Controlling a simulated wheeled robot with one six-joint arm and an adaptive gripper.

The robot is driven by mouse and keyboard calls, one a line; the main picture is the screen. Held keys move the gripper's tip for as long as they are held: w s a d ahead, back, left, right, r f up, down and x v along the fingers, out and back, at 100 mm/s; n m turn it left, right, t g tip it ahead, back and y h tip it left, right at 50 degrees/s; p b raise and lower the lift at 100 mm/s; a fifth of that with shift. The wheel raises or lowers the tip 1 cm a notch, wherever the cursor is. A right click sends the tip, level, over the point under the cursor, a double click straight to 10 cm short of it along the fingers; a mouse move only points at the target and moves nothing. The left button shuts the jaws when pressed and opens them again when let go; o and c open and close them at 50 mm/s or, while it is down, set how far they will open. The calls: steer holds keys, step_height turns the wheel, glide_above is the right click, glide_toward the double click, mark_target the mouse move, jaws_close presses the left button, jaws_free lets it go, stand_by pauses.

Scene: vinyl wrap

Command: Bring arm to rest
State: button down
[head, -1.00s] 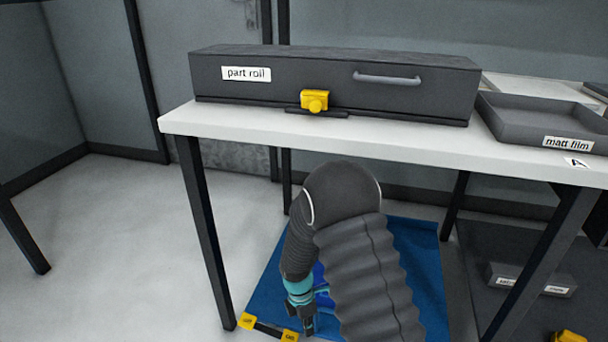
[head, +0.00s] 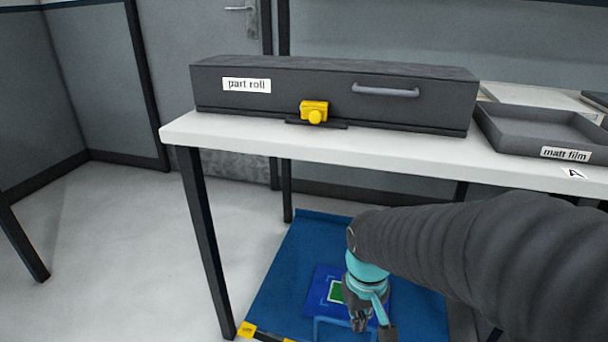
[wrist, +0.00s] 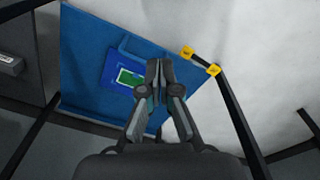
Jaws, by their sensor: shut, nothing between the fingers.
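My gripper (head: 372,322) is low in front of the table in the head view, at the end of my dark sleeved arm with a teal wrist. In the wrist view its two fingers (wrist: 159,68) are together and empty. Beyond the fingertips in that view lies a blue mat (wrist: 85,65) on the floor. A darker blue piece with a green square (head: 336,291) lies on the mat, partly behind my gripper in the head view. Nothing shows between the fingers.
A white table (head: 300,147) stands ahead, bearing a closed dark "part roll" case (head: 310,92) with a yellow latch (head: 314,111) and a grey "matt film" tray (head: 545,130). Yellow-ended black bar (wrist: 201,60) edges the mat. The floor at left is clear.

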steer(key=s+d+r+m+t, duration=0.2)
steer(key=s+d+r+t, duration=0.3)
steer(key=s+r, duration=0.3)
steer(key=shift+r+m+p, duration=0.3)
steer(key=shift+r+m, duration=0.1)
steer(key=shift+r, duration=1.65)
